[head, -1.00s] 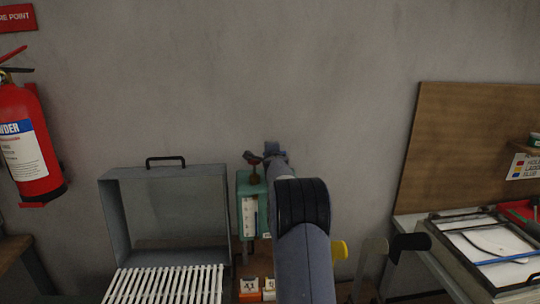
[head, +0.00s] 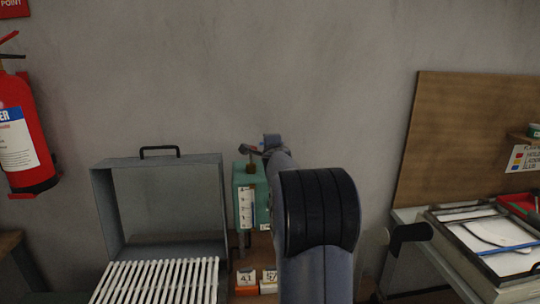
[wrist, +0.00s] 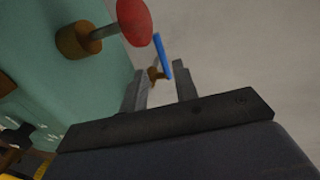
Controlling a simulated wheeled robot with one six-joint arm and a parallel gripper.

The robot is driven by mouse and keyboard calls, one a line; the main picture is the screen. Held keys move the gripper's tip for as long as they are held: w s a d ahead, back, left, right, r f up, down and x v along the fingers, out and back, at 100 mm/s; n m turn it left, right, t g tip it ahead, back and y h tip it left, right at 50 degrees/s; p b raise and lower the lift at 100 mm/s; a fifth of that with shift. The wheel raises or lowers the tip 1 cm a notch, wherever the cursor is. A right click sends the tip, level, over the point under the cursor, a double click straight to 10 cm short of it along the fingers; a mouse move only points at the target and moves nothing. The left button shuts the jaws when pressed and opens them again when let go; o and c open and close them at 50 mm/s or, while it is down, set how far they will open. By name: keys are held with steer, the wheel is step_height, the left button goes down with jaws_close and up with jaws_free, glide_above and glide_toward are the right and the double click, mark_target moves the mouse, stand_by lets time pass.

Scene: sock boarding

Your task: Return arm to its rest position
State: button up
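My arm reaches up the middle of the head view, and its far end (head: 272,143) is beside the upper right of a green box with a white scale. My gripper shows in the wrist view (wrist: 161,82), its two grey fingers apart with a gap between them. A small brown piece with a blue bar appears in line with that gap, seemingly beyond the fingertips; I cannot tell whether they touch. I see no sock in the gripper. The fingers are too small to make out in the head view.
The green box (head: 245,202) is close by, and its red knob (wrist: 134,21) is near the fingers. An open grey case (head: 103,215) with a white slatted rack (head: 160,281) stands left. Small labelled boxes (head: 247,279) lie below. A bench with a framed tray (head: 465,262) is right.

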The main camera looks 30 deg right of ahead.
steer(key=shift+s+a+r, duration=0.15)
steer(key=shift+s+a, duration=0.1)
steer(key=shift+s, duration=0.3)
steer(key=shift+w, duration=0.15)
steer(key=p+x, duration=0.4)
steer(key=x, duration=0.4)
steer(key=shift+w+d, duration=0.2)
steer(key=shift+w, duration=0.1)
steer(key=shift+p+x, duration=0.7)
steer(key=shift+x, duration=0.3)
steer(key=shift+a, duration=0.1)
